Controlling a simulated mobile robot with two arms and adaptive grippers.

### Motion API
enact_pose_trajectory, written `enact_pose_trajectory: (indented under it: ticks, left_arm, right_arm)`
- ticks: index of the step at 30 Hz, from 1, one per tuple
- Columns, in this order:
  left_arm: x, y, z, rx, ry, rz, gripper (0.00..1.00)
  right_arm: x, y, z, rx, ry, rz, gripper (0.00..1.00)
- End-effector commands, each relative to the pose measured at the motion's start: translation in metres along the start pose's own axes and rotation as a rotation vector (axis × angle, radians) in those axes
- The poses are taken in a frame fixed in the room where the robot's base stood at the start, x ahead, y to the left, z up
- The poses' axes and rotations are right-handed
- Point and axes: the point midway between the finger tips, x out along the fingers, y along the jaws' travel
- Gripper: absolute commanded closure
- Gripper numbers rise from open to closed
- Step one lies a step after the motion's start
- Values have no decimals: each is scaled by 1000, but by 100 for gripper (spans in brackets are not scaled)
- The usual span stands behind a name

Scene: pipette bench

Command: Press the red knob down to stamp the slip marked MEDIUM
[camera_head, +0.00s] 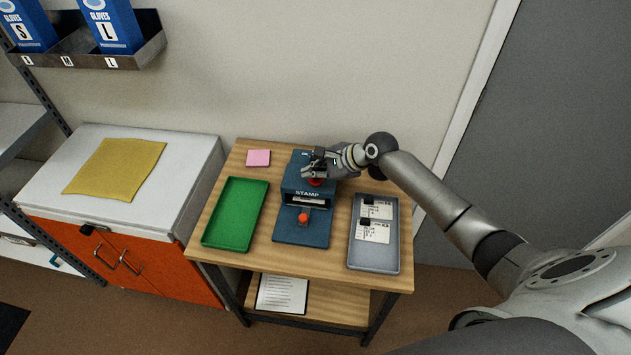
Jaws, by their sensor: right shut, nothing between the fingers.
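The blue stamp machine (298,200), lettered STAMP, stands mid-table. Its red knob (315,182) is on top, partly hidden under my right gripper (306,172). My right gripper is shut and empty, its fingers just above or touching the knob; I cannot tell which. A pale slip (308,200) shows in the machine's slot; its print is too small to read. An orange-red button (303,217) sits on the machine's front base. Two printed slips with dark clips (375,230) lie in the grey tray (373,260); their marks are unreadable. My left gripper is not in view.
A green tray (235,214) lies empty left of the machine, with a pink note pad (258,158) behind it. The wooden table (335,262) has narrow clear strips between these things. A white cabinet with a yellow cloth (115,166) stands to the left.

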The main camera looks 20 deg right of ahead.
Motion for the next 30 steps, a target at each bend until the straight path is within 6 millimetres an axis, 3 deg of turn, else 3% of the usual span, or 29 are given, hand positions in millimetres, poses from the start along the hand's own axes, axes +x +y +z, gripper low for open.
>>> enact_pose_trajectory:
  ticks: [30]
  left_arm:
    - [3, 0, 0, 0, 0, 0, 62]
  right_arm:
    - [10, 8, -8, 2, 2, 4, 100]
